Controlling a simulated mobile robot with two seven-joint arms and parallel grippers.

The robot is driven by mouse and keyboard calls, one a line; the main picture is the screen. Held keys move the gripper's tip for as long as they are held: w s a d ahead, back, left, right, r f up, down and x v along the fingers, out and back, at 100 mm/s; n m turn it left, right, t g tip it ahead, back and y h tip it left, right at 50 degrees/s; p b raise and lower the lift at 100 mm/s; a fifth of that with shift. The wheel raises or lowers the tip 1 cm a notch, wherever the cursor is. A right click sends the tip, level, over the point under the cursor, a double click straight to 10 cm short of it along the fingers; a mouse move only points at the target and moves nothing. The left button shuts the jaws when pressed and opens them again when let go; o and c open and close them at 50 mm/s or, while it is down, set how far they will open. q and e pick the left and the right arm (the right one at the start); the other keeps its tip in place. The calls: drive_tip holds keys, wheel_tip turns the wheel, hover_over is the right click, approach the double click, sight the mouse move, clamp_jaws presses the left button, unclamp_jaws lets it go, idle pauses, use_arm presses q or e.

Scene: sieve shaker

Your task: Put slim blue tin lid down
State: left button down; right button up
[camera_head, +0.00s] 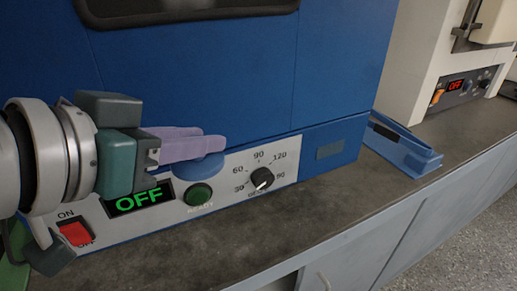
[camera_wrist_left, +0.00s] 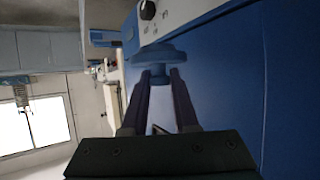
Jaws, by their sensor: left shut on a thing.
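The slim blue tin lid (camera_head: 205,168) is partly hidden behind the fingers in the head view, in front of the blue machine's panel. In the left wrist view the lid (camera_wrist_left: 160,54) shows as a round blue disc with a smaller knob part between the fingertips. My left gripper (camera_head: 215,148) is shut on this part, with its purple fingers pointing right. The left wrist view also shows the gripper (camera_wrist_left: 160,74), its fingers on either side of the knob. The lid appears held above the counter. My right gripper is in neither view.
The blue machine (camera_head: 230,75) has a panel with a green OFF display (camera_head: 140,200), a red switch (camera_head: 77,233), a green button (camera_head: 198,194) and a dial (camera_head: 261,178). The counter front is clear.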

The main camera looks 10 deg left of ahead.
use_arm(q)
wheel_tip(320, 180, down, 13)
drive_tip(key=b, duration=0.4)
drive_tip(key=shift+f, duration=0.1)
drive_tip(key=shift+f+b, duration=0.8)
drive_tip(key=shift+f, duration=1.2)
drive_tip(key=shift+f, duration=0.2)
drive_tip(key=c, duration=0.7)
unclamp_jaws()
drive_tip(key=shift+r, duration=0.1)
